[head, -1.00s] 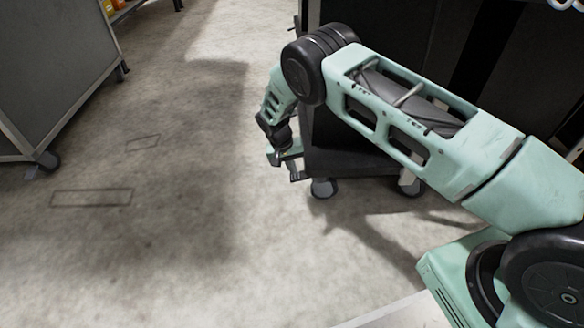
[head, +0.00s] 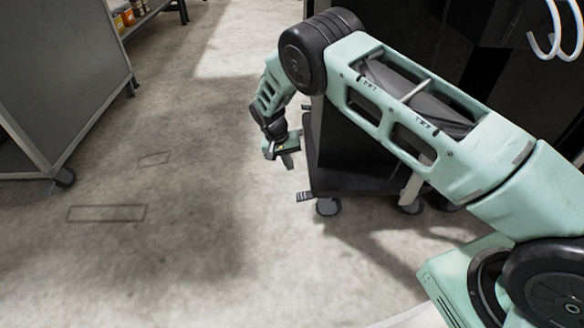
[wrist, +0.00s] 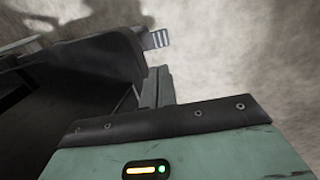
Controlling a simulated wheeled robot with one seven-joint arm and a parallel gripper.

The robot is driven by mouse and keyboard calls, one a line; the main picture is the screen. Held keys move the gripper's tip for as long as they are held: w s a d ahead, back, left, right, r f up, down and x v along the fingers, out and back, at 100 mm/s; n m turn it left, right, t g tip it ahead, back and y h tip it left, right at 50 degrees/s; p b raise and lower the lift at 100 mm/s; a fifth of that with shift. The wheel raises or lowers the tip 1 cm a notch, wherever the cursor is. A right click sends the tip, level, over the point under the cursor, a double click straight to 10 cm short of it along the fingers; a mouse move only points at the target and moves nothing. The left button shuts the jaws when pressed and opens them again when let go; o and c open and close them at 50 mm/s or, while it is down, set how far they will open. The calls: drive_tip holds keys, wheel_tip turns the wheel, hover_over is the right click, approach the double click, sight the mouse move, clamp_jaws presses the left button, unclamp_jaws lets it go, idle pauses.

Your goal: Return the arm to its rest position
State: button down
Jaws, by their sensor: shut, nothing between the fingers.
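My mint-green arm reaches from the lower right of the head view up to a black elbow and then bends down to my gripper (head: 284,158). The gripper hangs over the floor, left of a black wheeled cart (head: 350,175). In the wrist view the fingers of my gripper (wrist: 152,88) are together with nothing held. The cart (wrist: 85,55) fills the left of that view. Whether any part of the gripper touches the cart cannot be told.
A grey cabinet on casters (head: 65,80) stands at the left. A shelf (head: 145,18) with orange and yellow items is at the top left. White hooks (head: 545,40) hang at the upper right. The concrete floor (head: 190,150) between cabinet and cart is bare.

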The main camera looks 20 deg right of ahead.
drive_tip(key=shift+a+r, duration=0.15)
drive_tip(key=shift+r, duration=0.4)
drive_tip(key=s+a+r+n+y+p, duration=0.15)
drive_tip(key=s+a+r, duration=0.35)
drive_tip(key=s+r, duration=0.5)
drive_tip(key=s+a+r+n+y+p, duration=0.1)
drive_tip(key=s+a+r+n+y, duration=0.3)
drive_tip(key=r, duration=1)
drive_tip(key=s+d+r+n+h, duration=0.1)
drive_tip(key=s+r+n, duration=0.15)
drive_tip(key=s, duration=0.65)
drive_tip(key=s+d+r+n+p, duration=0.1)
drive_tip(key=s+r, duration=0.3)
drive_tip(key=s, duration=0.4)
drive_tip(key=s+d+r+n+h, duration=0.1)
drive_tip(key=s+r, duration=0.2)
drive_tip(key=s, duration=0.6)
wheel_tip(320, 180, up, 38)
drive_tip(key=p, duration=3.8)
drive_tip(key=shift+s+d+n+t, duration=0.2)
drive_tip(key=shift+s+n+t, duration=0.1)
drive_tip(key=shift+s+t, duration=0.1)
